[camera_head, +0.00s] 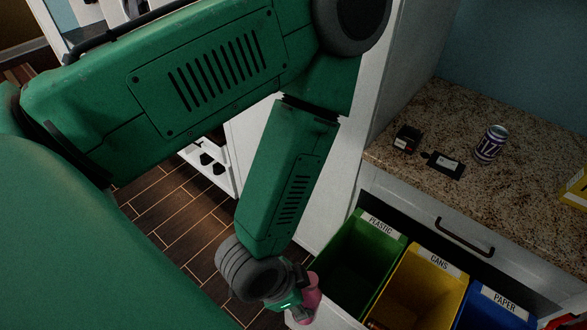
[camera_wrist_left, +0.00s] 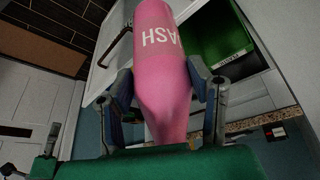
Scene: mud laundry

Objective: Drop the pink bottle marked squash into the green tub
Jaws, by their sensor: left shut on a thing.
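The pink bottle (camera_wrist_left: 160,85) fills the middle of the left wrist view, with white letters "ASH" showing on its side. My left gripper (camera_wrist_left: 163,92) is shut on it, one finger on each side. In the head view the bottle (camera_head: 312,292) shows only in part at the bottom, beside my left gripper (camera_head: 298,297). The green tub (camera_head: 367,262), labelled PLASTIC, sits in the pulled-out drawer just up and right of the bottle. Its dark green inside also shows in the left wrist view (camera_wrist_left: 222,35), behind the bottle. My right gripper is not in view.
A yellow tub (camera_head: 425,283) labelled CANS and a blue tub (camera_head: 492,308) labelled PAPER stand right of the green one. A tall white panel stands behind my arm.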

